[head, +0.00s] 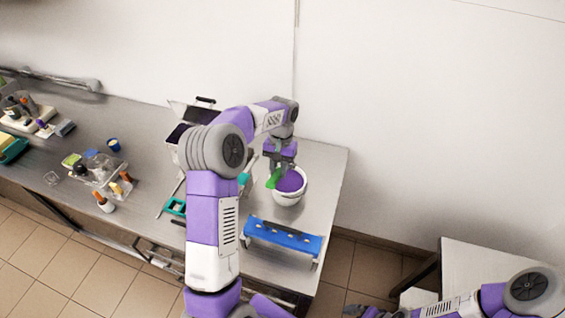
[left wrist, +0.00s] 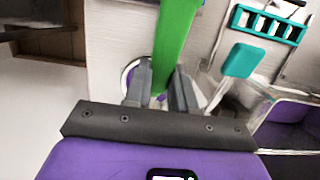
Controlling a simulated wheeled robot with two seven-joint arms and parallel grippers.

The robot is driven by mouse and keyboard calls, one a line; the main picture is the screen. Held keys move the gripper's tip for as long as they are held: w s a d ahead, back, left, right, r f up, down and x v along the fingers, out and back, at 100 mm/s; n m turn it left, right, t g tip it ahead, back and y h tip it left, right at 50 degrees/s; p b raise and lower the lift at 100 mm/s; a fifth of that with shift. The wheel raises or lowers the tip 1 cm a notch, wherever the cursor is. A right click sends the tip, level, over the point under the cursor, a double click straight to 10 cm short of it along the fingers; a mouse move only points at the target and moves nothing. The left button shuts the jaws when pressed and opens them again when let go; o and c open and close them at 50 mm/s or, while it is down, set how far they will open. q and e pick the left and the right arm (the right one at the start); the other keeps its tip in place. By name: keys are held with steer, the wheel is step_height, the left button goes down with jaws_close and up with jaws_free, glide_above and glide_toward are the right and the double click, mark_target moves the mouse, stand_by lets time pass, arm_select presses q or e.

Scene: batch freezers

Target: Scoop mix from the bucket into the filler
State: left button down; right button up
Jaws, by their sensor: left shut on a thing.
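A white bucket (head: 290,201) with purple mix (head: 290,181) in it stands near the right end of the steel table. My left gripper (head: 279,166) is over the bucket, shut on a green scoop (head: 275,179). In the left wrist view the scoop's green handle (left wrist: 178,40) runs up between the fingers, and part of the bucket rim (left wrist: 127,76) shows behind them. The scoop's bowl is hidden.
A blue rack (head: 283,238) stands in front of the bucket. A teal-ended tool (head: 174,207) lies left of my arm, and a teal paddle (left wrist: 243,60) shows in the wrist view. Bottles and a clear tray (head: 100,171) stand farther left. Another table (head: 480,262) is at right.

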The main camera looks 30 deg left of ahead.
arm_select(q)
step_height(320, 180, down, 2)
steer(key=shift+w+f, duration=0.1)
steer(key=shift+x, duration=0.8)
steer(key=w+f, duration=0.2)
steer(key=f, duration=0.1)
steer(key=w+f, duration=0.1)
steer(key=shift+a+f, duration=0.2)
steer(key=shift+a, duration=0.15)
steer(key=shift+t, duration=0.6)
steer(key=shift+s+d+r, duration=0.1)
steer(key=shift+s+r, duration=0.15)
steer(key=shift+r, duration=0.4)
steer(key=shift+s+d+r, duration=0.1)
steer(key=shift+s+r, duration=0.15)
steer(key=shift+r, duration=0.35)
steer(key=shift+s+r, duration=0.25)
steer(key=shift+r, duration=0.4)
steer(key=shift+s+d+f+t+y+b, duration=0.15)
steer(key=shift+s+t+b, duration=0.45)
steer(key=shift+b, duration=1.25)
steer(key=shift+s+d+f+t+y+b, duration=0.1)
steer(key=shift+s+t+y+b, duration=0.45)
steer(key=shift+b, duration=1.25)
steer(key=shift+s+d+f+t+h+b, duration=0.1)
steer(key=shift+s+t+b, duration=0.25)
steer(key=shift+t+b, duration=1)
steer(key=shift+g+b, duration=0.5)
